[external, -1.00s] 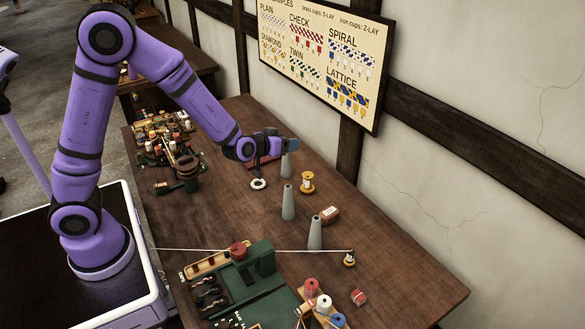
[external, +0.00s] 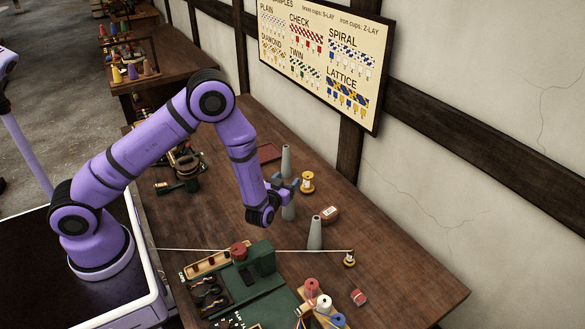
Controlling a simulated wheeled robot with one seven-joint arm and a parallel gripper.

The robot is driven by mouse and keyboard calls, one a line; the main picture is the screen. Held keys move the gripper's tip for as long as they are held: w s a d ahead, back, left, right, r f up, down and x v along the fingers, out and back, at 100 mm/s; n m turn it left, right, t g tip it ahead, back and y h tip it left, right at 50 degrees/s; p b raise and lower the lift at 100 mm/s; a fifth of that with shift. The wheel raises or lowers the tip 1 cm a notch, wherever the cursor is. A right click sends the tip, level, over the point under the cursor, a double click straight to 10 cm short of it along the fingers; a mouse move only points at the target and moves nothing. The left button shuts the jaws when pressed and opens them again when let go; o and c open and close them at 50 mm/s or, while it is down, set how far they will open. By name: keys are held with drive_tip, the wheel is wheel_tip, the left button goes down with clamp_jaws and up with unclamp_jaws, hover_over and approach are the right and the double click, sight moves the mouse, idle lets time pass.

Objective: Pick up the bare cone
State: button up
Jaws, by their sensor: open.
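Three plain grey cones stand upright on the wooden bench: a far cone (external: 286,161), a middle cone (external: 289,213) and a near cone (external: 315,234). None shows any yarn on it, and I cannot tell which the task means. My gripper (external: 286,186) is open at the middle cone and hides its upper part. I cannot tell whether the cone is between the fingers or whether they touch it. The far and near cones stand clear of the gripper.
A yellow spool (external: 307,182) stands just right of my gripper. A reddish round block (external: 330,214) lies by the near cone. A taut cord (external: 200,250) crosses the bench in front, above a green fixture (external: 258,262). The bench's right end (external: 410,285) is clear.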

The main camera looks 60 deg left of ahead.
drive_tip(key=shift+f, duration=0.7)
wheel_tip(320, 180, down, 4)
drive_tip(key=shift+x, duration=1.5)
drive_tip(key=shift+r, duration=0.15)
drive_tip(key=c, duration=1.2)
